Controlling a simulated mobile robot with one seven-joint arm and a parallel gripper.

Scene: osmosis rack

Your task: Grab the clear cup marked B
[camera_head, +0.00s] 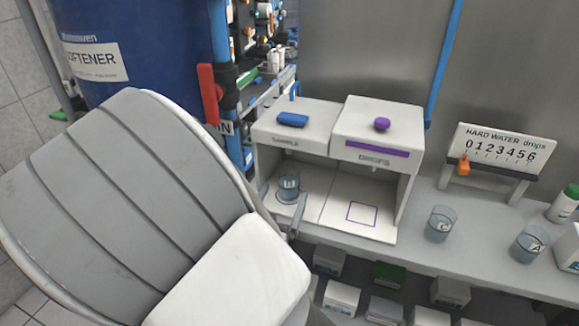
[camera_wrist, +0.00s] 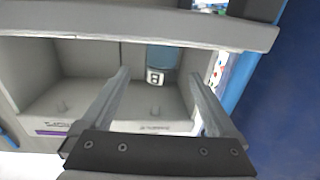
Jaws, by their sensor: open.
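The clear cup marked B (camera_wrist: 163,56) stands in a bay of the white two-bay unit, and its B label shows in the wrist view. In the head view the cup (camera_head: 288,188) is in the left bay, bluish and upright; its letter is too small to read there. My gripper (camera_wrist: 159,78) is open and empty, with its two fingers apart and the cup seen between and beyond them. The cup appears clear of both fingers. In the head view only a finger of it shows at the front of the left bay; my arm hides the rest.
The white unit (camera_head: 343,128) has a roof over both bays and a divider. The right bay is empty, with a purple square on its floor. Cups C (camera_head: 438,225) and A (camera_head: 527,245) stand right on the bench. Small boxes (camera_head: 341,297) sit below.

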